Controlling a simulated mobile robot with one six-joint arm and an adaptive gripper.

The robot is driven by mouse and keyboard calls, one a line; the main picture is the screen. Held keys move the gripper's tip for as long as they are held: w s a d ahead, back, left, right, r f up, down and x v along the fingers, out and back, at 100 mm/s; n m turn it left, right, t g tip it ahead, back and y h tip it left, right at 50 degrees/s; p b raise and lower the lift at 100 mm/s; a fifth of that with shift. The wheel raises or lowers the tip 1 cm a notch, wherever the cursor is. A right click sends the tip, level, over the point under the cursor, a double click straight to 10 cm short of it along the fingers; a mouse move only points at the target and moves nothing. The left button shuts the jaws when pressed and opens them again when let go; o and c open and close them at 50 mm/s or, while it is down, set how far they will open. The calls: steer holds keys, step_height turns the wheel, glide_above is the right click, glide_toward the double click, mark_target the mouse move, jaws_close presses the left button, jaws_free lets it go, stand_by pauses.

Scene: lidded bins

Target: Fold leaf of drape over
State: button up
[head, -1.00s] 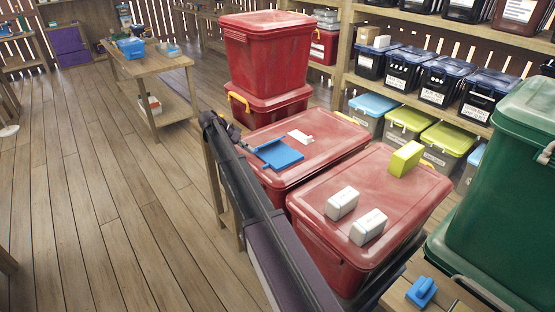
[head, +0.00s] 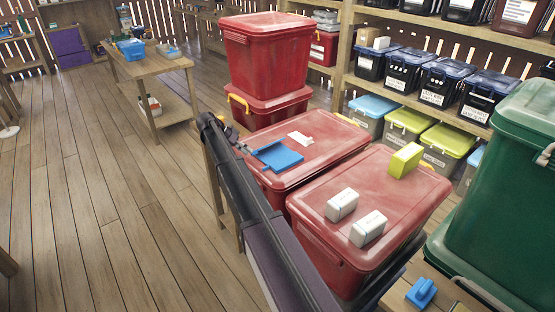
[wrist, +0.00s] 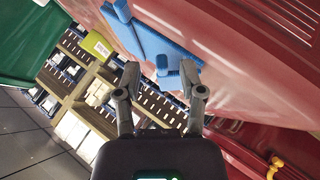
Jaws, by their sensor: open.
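A blue piece (head: 276,155), which I take to be the drape, lies on the lid of the farther red bin, near its left edge. It has a flat panel and a narrow strip reaching left. In the wrist view the blue piece (wrist: 155,45) lies just beyond my gripper (wrist: 160,76). My gripper is open, its two fingers apart, with a small blue tab of the piece showing between the fingertips. I cannot tell whether they touch it.
A white block (head: 301,137) lies beside the blue piece. The nearer red bin (head: 318,178) carries two white boxes (head: 342,204) and a yellow-green box (head: 405,160). Stacked red bins (head: 264,60) stand behind, a green bin (head: 510,180) at right. The floor at left is clear.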

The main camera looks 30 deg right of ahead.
steer(key=shift+a+r+p, duration=0.25)
steer(key=shift+a+r, duration=0.05)
steer(key=shift+a, duration=0.8)
steer(key=shift+a+r+p, duration=0.25)
steer(key=shift+a, duration=0.8)
steer(key=shift+r, duration=0.1)
step_height(320, 180, up, 4)
steer(key=p, duration=0.4)
steer(key=shift+c, duration=0.2)
steer(key=s+a+f+n+t+y, duration=0.1)
steer(key=s+a+f+n+y, duration=0.1)
steer(key=s, duration=0.8)
steer(key=s+a+f+n+t+y, duration=0.2)
steer(key=s+a+n, duration=0.3)
steer(key=s, duration=0.6)
steer(key=s+a+f+n+t+y, duration=0.1)
steer(key=s+a+n+y, duration=0.3)
steer(key=s, duration=0.6)
steer(key=shift+s+a+f+n+t, duration=0.15)
steer(key=shift+a+f+n+t, duration=0.2)
steer(key=shift+f+n, duration=0.65)
